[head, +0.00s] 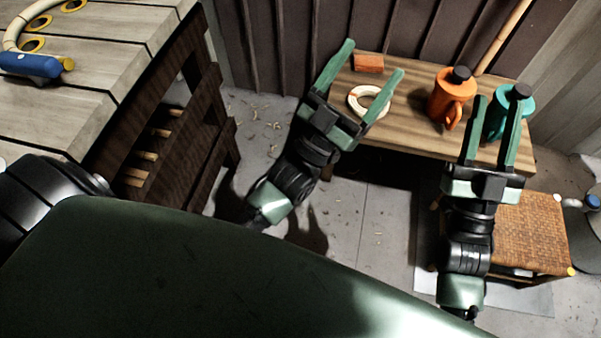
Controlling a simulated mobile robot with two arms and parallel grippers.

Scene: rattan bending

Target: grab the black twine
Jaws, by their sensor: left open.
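I cannot make out any black twine in the head view. A cream ring-shaped coil (369,103) lies flat on the small wooden table (411,103). My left gripper (375,57) is open and empty, its two green fingers spread apart over the left part of that table, with the ring showing between and beside them. My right gripper (498,95) has its fingers apart over the table's right end. One finger overlaps the teal mug (496,122) in the picture; I see nothing held between them.
An orange block (368,63) lies at the table's back left. An orange mug (452,92) with a black top stands right of centre. A woven stool (527,232) is at the right. A workbench (72,85) with a blue clamp-like tool (28,65) fills the upper left.

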